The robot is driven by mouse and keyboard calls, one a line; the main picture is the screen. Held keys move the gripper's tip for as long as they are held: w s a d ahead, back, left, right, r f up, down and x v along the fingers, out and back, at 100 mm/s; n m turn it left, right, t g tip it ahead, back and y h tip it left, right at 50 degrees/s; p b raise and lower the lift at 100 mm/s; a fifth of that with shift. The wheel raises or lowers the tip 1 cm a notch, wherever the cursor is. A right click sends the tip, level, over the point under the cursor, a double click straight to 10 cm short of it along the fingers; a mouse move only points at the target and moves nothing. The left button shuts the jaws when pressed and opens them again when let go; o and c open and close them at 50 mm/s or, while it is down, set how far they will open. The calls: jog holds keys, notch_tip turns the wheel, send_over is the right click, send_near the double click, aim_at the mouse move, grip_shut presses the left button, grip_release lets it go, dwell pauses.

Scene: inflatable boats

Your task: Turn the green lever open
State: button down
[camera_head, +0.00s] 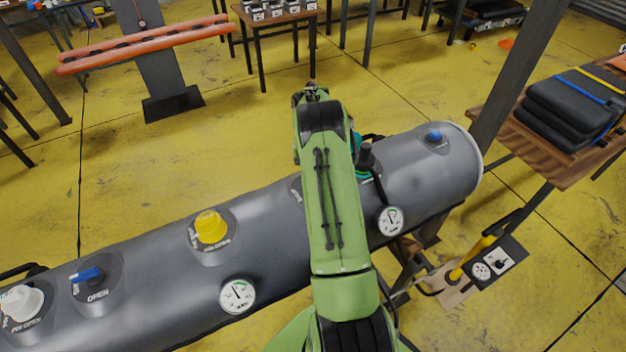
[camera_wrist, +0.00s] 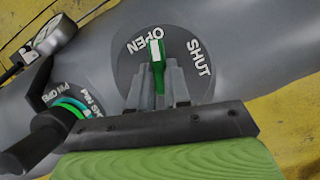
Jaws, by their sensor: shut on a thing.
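The green lever (camera_wrist: 156,52) sits on a round dark plate (camera_wrist: 195,84) marked OPEN and SHUT on the grey tube. In the wrist view the lever stands between my gripper's fingers and points up at the OPEN mark. My gripper (camera_wrist: 160,77) is shut on the lever. In the head view my green arm hides the lever and the gripper's fingertips.
The grey tube (camera_head: 270,250) carries a yellow cap (camera_head: 211,227), a blue lever (camera_head: 88,274), a blue knob (camera_head: 434,136) and two gauges (camera_head: 238,295). Beside my gripper is a black fitting with a teal ring (camera_wrist: 72,106) marked PIN OPEN. A table with black folded pieces (camera_head: 575,100) stands at right.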

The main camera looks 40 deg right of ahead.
jog(key=shift+n+h+b, duration=0.4)
jog(key=shift+n+h, duration=0.3)
jog(key=shift+n, duration=0.9)
jog(key=c, duration=1.1)
grip_release()
jog(key=p+v, duration=0.1)
jog(key=v, duration=0.7)
jog(key=p+v, duration=0.1)
jog(key=v, duration=0.3)
jog(key=shift+w+f+p, duration=0.1)
jog(key=shift+w+p, duration=0.2)
jog(key=shift+p, duration=0.05)
